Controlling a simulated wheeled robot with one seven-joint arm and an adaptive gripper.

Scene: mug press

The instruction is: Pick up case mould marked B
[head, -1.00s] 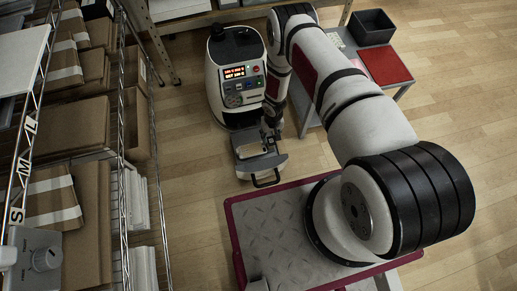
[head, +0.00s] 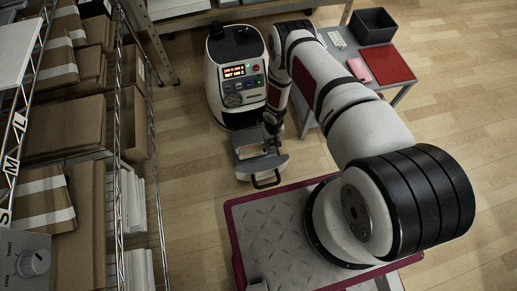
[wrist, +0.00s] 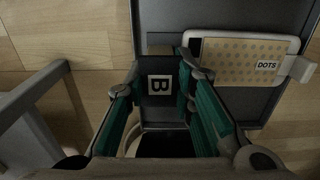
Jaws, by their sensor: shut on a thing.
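The case mould marked B (wrist: 146,66) is dark, with a white square label bearing a B turned sideways in the wrist view. My gripper (wrist: 157,88) has its teal-padded fingers on both sides of the mould and is shut on it. The lower part of the mould is hidden between the fingers. In the head view my gripper (head: 272,122) is small, just in front of the press (head: 238,78). The mould cannot be made out there.
A pale case with a dotted sheet labelled DOTS (wrist: 235,62) lies on a dark plate, right of the mould. A side table holds a black bin (head: 372,24), red mat (head: 388,65) and pink phone-shaped item (head: 359,69). Wire shelving (head: 128,150) stands left. Floor between is clear.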

